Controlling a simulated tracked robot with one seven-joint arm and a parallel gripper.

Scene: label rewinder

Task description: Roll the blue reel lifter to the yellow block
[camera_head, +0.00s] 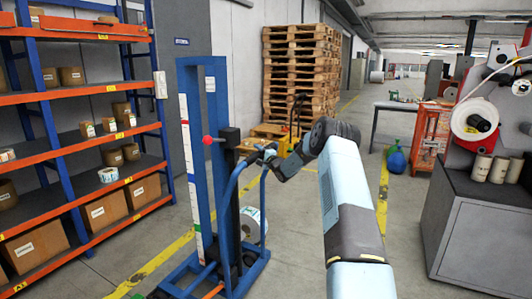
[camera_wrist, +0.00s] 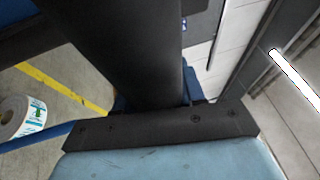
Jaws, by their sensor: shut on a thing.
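The blue reel lifter (camera_head: 191,136) stands upright left of centre in the head view, with a tall blue frame, a striped scale, a red knob and a low wheeled base. A white label reel (camera_head: 251,224) sits low behind its handle, and shows at the left of the wrist view (camera_wrist: 22,118). My gripper (camera_head: 264,153) is at the top of the lifter's curved blue handle (camera_head: 237,180), shut on it; the fingertips are small and partly hidden. A yellow thing (camera_head: 291,143) shows behind my gripper; I cannot tell whether it is the yellow block or part of a pallet truck.
An orange and blue shelf rack (camera_head: 82,149) with boxes stands close on the left. Stacked pallets (camera_head: 301,72) stand at the back. Floor between lifter and cabinet is open.

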